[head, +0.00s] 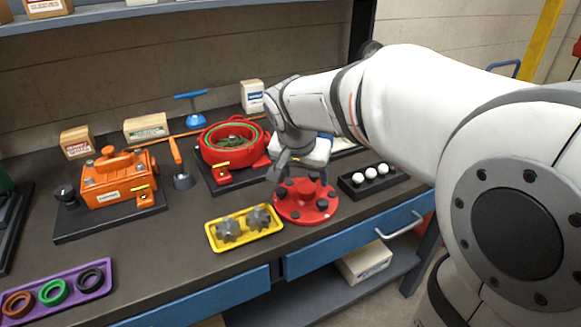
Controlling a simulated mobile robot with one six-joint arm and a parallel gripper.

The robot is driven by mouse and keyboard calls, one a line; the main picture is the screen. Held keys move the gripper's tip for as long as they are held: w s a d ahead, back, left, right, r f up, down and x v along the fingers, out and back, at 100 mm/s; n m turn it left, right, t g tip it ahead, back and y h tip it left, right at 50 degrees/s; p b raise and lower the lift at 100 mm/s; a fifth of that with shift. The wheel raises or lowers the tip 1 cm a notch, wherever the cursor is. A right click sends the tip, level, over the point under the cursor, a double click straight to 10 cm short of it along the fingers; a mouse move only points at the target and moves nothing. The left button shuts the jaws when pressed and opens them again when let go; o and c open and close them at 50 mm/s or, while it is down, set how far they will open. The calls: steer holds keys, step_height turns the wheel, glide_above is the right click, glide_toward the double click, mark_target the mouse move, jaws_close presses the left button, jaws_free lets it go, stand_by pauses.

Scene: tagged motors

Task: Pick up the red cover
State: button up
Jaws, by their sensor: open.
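The red cover (293,209) is a round red disc with several dark knobs or bolts on it. It lies on the dark bench top near the front edge, in the middle of the head view. My gripper (288,180) is right above the cover, pointing down at its raised middle. The jaws are open. The fingertips partly hide the cover's back left part, and I cannot tell whether they touch it.
A yellow tray (215,240) with two grey gears lies just left of the cover. A black holder (350,190) with white balls is to its right. Behind stand a red motor housing (208,151) and an orange motor (118,180). A purple tray (75,294) is front left.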

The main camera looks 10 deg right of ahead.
mark_target(305, 185)
steer(key=shift+w+f, duration=0.35)
steer(key=shift+w, duration=0.2)
steer(key=shift+w+f, duration=0.15)
steer(key=shift+f, duration=0.15)
steer(key=x, duration=0.6)
steer(key=shift+w+d+f, duration=0.1)
steer(key=shift+w+f, duration=0.1)
steer(key=c, duration=1.5)
jaws_close()
steer(key=shift+r, duration=0.15)
